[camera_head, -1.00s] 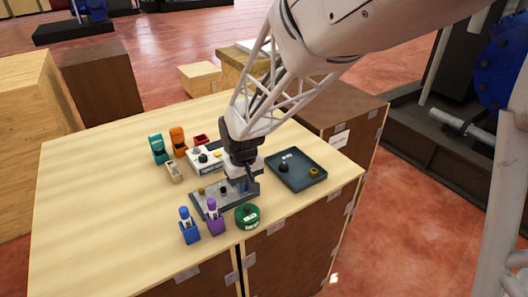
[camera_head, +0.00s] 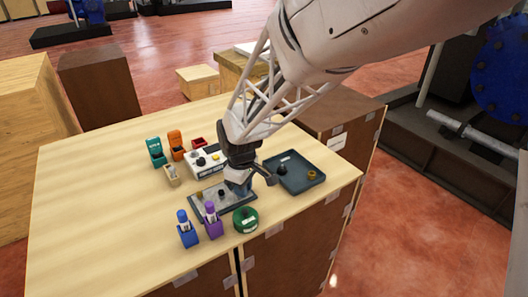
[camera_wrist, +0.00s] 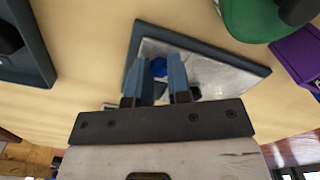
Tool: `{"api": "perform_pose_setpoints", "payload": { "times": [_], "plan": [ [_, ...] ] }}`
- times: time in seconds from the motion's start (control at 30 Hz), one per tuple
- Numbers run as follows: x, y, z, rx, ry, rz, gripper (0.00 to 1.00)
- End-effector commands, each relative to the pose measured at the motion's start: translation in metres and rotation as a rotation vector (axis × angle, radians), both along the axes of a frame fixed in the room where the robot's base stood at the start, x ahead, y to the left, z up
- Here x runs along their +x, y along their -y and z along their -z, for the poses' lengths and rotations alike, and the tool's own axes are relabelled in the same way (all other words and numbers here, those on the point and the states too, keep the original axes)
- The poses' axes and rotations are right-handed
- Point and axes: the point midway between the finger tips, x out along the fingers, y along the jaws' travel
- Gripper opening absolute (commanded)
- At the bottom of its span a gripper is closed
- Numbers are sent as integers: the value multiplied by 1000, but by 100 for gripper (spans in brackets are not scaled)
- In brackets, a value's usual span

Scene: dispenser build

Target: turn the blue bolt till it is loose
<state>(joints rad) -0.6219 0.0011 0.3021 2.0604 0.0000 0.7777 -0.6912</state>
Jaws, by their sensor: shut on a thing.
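The blue bolt (camera_wrist: 158,67) shows as a small blue round head on the metal plate in the wrist view. My gripper (camera_wrist: 157,63) is shut on it, with one blue-grey finger on each side. In the head view my gripper (camera_head: 238,188) points down at the right part of the grey base plate (camera_head: 212,206) and hides the bolt there. The plate (camera_wrist: 205,78) has a dark rim in the wrist view. A brass-coloured part (camera_head: 199,195) and a black knob (camera_head: 221,193) stand on the plate, left of my gripper. How far the bolt is out cannot be seen.
A dark tray (camera_head: 300,188) with a black knob and a brass ring lies to the right. A green round container (camera_head: 246,221), a purple holder (camera_head: 213,229) and a blue holder (camera_head: 188,237) stand in front. A white box (camera_head: 204,165) and small coloured bins are behind. The table's left is clear.

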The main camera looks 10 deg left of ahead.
Motion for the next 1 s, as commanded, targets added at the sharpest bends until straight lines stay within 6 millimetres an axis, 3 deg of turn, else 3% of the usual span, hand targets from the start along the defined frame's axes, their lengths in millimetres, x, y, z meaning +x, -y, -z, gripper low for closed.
{"api": "perform_pose_setpoints", "payload": {
  "times": [0.33,0.83,0.87,1.0],
  "plan": [
    [0,0,0,0,0,-173,0],
    [0,0,0,-1,0,-200,0],
    [0,0,0,-1,0,-200,21],
    [0,0,0,0,0,-199,42]
  ]
}}
